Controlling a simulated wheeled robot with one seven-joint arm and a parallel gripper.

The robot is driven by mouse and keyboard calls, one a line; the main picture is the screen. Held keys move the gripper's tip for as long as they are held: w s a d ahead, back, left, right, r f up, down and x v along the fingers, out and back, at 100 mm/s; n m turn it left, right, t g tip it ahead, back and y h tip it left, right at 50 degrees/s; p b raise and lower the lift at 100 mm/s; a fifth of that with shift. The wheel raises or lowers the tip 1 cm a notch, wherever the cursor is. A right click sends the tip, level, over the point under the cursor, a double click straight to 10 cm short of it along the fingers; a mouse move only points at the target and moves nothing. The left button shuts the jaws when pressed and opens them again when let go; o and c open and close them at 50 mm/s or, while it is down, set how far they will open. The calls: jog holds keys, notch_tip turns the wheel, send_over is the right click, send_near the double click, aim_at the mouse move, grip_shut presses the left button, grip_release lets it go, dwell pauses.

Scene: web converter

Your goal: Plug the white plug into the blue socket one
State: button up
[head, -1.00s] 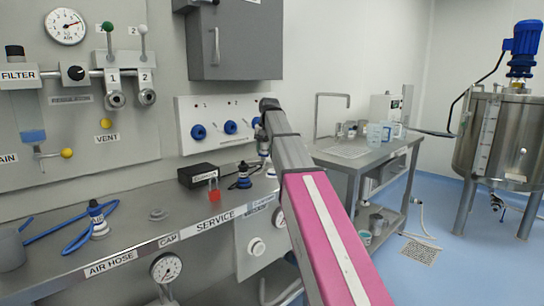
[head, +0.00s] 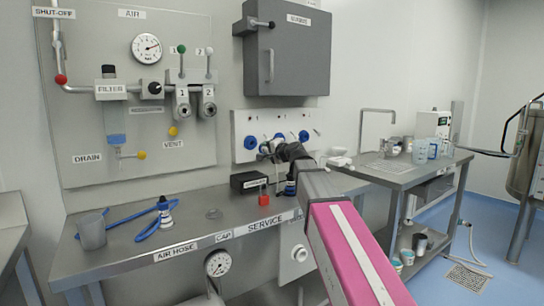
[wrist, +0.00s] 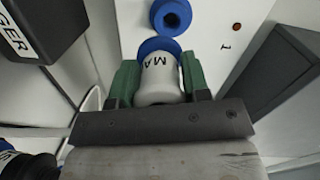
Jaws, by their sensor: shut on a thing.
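My gripper (wrist: 160,85) is shut on the white plug (wrist: 158,80), which has a blue end and dark letters on its body. In the wrist view the blue end lies right beside blue socket one (wrist: 172,16), a blue ring on the white panel. Whether they touch I cannot tell. In the head view my gripper (head: 266,148) is in front of the panel, close to socket one (head: 250,142), the leftmost of the blue sockets. My arm and fingers largely hide the plug there.
A black box (head: 249,182) and a red padlock (head: 264,199) sit on the bench below the panel. A dark plug with a blue base (head: 290,188) stands partly behind my arm. A grey cabinet (head: 290,55) hangs above. The hose plug (head: 165,210) is farther left.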

jog(key=shift+s+r+m+t, duration=0.4)
jog(key=shift+s+t, duration=0.1)
jog(key=shift+t, duration=0.1)
jog(key=shift+x, duration=2.8)
jog(key=shift+x, duration=1.7)
dwell(0.3)
jog(key=shift+f, duration=0.15)
jog(key=o, duration=1.2)
jog(key=shift+d, duration=0.1)
jog(key=v, duration=1)
jog(key=shift+s+d, duration=0.1)
jog(key=shift+s, duration=0.25)
